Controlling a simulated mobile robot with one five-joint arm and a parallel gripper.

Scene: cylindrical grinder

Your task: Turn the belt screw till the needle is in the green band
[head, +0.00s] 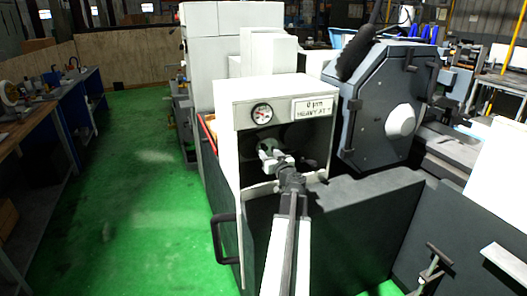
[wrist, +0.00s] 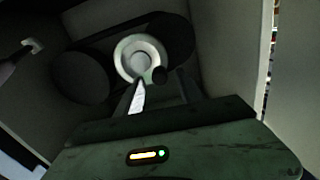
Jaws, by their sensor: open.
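The round gauge (head: 262,114) is on the white cabinet front in the head view. Its needle and green band are too small to read. My gripper (head: 270,152) reaches into the dark opening below it.
A sign (head: 313,108) is beside the gauge. The opening's side walls (wrist: 238,50) stand close around my gripper. A grey rod with a pale tip (wrist: 30,47) is at the left. A black handle (head: 222,240) is on the machine's front. Green floor is free at left.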

